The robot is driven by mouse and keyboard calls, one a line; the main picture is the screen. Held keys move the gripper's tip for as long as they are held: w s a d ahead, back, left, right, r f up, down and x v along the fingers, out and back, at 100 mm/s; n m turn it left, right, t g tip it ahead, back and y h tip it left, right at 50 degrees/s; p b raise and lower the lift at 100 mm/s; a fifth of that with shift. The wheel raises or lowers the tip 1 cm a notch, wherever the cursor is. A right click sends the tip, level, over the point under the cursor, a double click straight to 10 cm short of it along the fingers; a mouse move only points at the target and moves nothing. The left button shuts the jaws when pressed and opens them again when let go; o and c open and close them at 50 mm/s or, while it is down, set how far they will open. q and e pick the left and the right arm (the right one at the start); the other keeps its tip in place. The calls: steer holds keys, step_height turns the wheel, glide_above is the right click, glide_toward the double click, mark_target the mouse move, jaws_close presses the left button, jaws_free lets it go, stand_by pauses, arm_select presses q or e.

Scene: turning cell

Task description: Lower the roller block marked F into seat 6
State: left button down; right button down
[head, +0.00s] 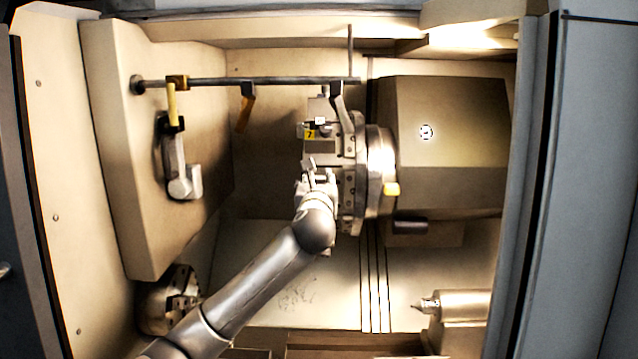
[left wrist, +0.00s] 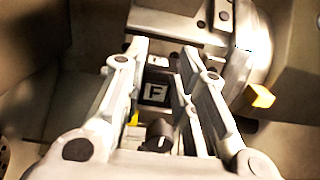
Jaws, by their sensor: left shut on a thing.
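The roller block marked F (left wrist: 155,93) is dark with a white label, between the fingers of my left gripper (left wrist: 163,50) in the left wrist view. My left gripper (head: 317,168) is shut on it and sits close against the near face of the tool turret (head: 349,190). In the head view the block is hidden or too small to make out. A yellow label 7 (head: 310,134) shows on the turret just above the gripper. I cannot read a label for seat 6, and I cannot tell whether the block touches the turret. My right gripper is not in view.
A bar (head: 260,81) crosses above the turret with hanging brackets. A pale jointed arm (head: 178,170) hangs at the left wall. A chuck (head: 170,302) is at lower left, and a pointed centre (head: 428,305) at lower right. A large housing (head: 445,140) stands right of the turret.

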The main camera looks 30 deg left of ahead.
arm_select(q)
steer(key=shift+s+f, duration=0.15)
stand_by(0.5)
steer(key=c, duration=1.5)
jaws_free()
steer(key=shift+c, duration=0.2)
steer(key=o, duration=0.4)
steer(key=shift+s+d, duration=0.15)
steer(key=shift+d, duration=0.05)
steer(key=shift+o, duration=0.2)
steer(key=shift+f, duration=0.4)
steer(key=v, duration=1.2)
steer(key=shift+r, duration=0.3)
